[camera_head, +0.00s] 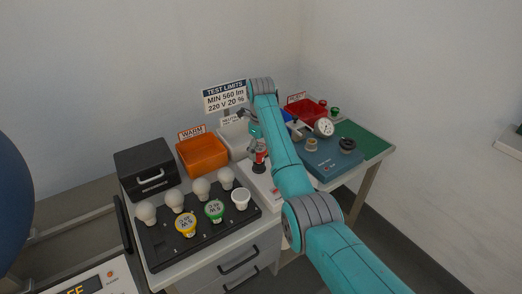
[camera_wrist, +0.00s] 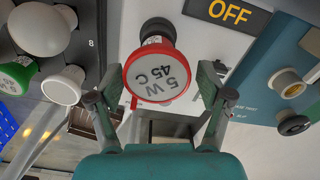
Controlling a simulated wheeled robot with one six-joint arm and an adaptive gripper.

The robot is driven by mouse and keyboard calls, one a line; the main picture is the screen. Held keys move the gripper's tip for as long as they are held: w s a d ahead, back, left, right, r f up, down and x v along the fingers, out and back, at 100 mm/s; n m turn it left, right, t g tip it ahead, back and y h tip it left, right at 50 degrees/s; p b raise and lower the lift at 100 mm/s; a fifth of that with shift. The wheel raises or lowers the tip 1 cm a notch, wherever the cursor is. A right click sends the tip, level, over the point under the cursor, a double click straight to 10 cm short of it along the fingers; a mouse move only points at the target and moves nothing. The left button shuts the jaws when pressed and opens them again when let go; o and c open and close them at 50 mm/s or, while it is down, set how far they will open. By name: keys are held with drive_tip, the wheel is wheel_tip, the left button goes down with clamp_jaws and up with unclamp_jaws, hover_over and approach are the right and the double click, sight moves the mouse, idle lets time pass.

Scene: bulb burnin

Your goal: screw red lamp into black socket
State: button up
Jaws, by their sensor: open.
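The red lamp (camera_wrist: 157,75) has a red rim and a pale face marked "5 W 45 C". It also shows in the head view (camera_head: 261,150), upright over the black socket (camera_head: 259,169) on a white unit. In the wrist view the lamp's neck runs to the black socket (camera_wrist: 158,27); its thread is hidden, so I cannot tell how deep it sits. My gripper (camera_wrist: 158,92) is open, with one finger on each side of the lamp and small gaps beside its rim. In the head view my arm partly covers the gripper (camera_head: 254,128).
A black tray (camera_head: 160,255) holds white bulbs and yellow- and green-rimmed lamps at left. An orange bin (camera_head: 203,154), black box (camera_head: 146,168) and red bin (camera_head: 304,109) stand behind. A blue panel (camera_head: 328,165) at right carries beige and dark sockets and a gauge. An "OFF" display (camera_wrist: 231,13) is near the socket.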

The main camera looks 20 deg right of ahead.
drive_tip(key=n, duration=0.5)
drive_tip(key=shift+w+a+n, duration=0.1)
drive_tip(key=shift+w+n, duration=0.05)
drive_tip(key=shift+n, duration=0.15)
drive_tip(key=n, duration=0.5)
drive_tip(key=shift+w, duration=0.15)
drive_tip(key=n, duration=0.5)
drive_tip(key=shift+w+a+n, duration=0.1)
drive_tip(key=shift+w+n, duration=0.05)
drive_tip(key=shift+n, duration=0.25)
drive_tip(key=n, duration=0.4)
drive_tip(key=shift+w+n, duration=0.15)
drive_tip(key=shift+n, duration=0.25)
